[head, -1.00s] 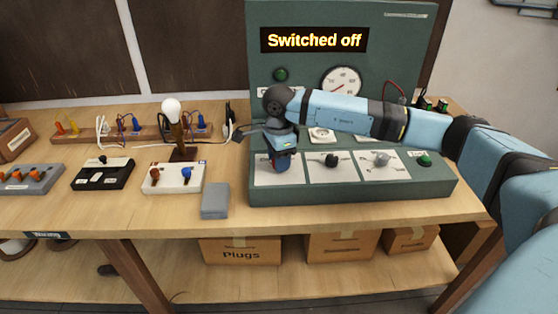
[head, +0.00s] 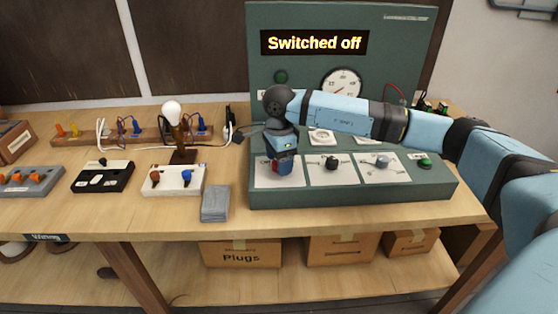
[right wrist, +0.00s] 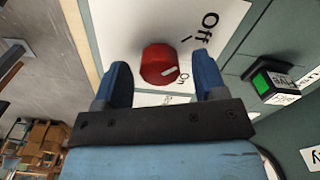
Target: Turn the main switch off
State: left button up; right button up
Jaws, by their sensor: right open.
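The main switch is a red round knob (right wrist: 158,62) on a white plate (right wrist: 112,22) in the right wrist view. Its white mark is on the side near the printed "On", away from the larger "Off" and its tick. My right gripper (right wrist: 161,78) is open, one blue finger on each side of the knob, with gaps showing. How deep the fingers reach is hard to tell. In the head view my right gripper (head: 281,166) points down over the left plate of the green console (head: 350,193) and mostly hides the knob. The display (head: 314,43) reads "Switched off". My left gripper is not in view.
On the console, two more knobs (head: 331,163) (head: 382,161) and a green button (head: 425,163) stand to the right. A green-lit switch (right wrist: 268,83) is beside the knob's plate. A grey box (head: 215,203) and a bulb stand (head: 183,150) are to the left.

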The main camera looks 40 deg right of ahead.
notch_tip(320, 180, up, 14)
jog(key=shift+f, duration=0.25)
jog(key=shift+f, duration=0.1)
dwell(0.5)
